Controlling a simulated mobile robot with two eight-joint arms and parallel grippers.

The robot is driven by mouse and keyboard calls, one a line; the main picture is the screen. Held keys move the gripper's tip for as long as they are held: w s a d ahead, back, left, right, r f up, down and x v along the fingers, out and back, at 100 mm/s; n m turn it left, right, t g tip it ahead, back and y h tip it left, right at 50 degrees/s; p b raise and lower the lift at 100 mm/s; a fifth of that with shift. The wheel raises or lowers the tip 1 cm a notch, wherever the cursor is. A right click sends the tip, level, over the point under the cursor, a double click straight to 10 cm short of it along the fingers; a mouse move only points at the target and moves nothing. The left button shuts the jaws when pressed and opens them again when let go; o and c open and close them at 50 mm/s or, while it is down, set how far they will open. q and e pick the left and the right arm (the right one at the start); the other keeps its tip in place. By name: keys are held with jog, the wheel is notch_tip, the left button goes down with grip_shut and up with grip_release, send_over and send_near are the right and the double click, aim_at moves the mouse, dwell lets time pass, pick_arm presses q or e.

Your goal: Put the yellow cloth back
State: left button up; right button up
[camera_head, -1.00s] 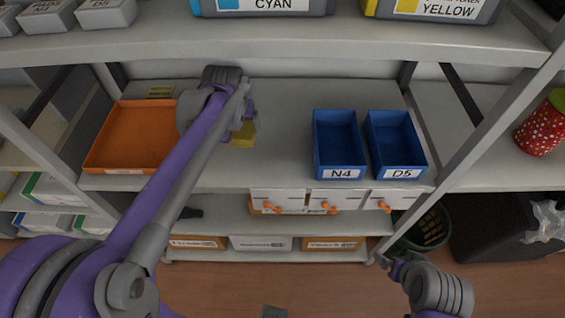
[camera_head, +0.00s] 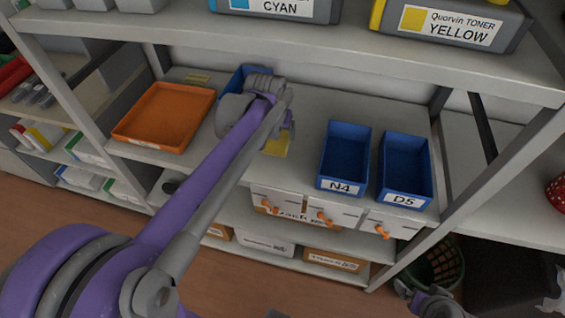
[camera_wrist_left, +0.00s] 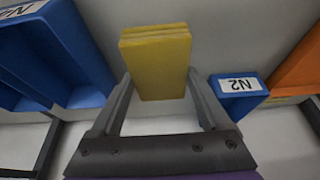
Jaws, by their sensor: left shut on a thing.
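The folded yellow cloth (camera_wrist_left: 156,62) is between the two fingers of my left gripper (camera_wrist_left: 160,95) in the left wrist view. In the head view the cloth (camera_head: 277,146) shows partly below my left gripper (camera_head: 284,128), over the middle shelf (camera_head: 235,172). I cannot tell whether it touches the shelf. My left gripper is shut on it. My right gripper (camera_head: 428,298) shows only in part at the bottom right of the head view, away from the cloth; its jaws are unclear.
An orange tray (camera_head: 165,117) lies left of my left arm. A blue bin N2 (camera_wrist_left: 240,101) stands behind the arm. Blue bins N4 (camera_head: 346,155) and D5 (camera_head: 405,168) stand to the right. An upper shelf (camera_head: 300,45) with toner boxes overhangs.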

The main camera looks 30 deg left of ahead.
pick_arm(q)
notch_tip(320, 180, down, 5)
jog(key=shift+a+f, duration=0.1)
jog(key=shift+f, duration=0.05)
jog(key=shift+f+b, duration=0.3)
jog(key=shift+f, duration=1.85)
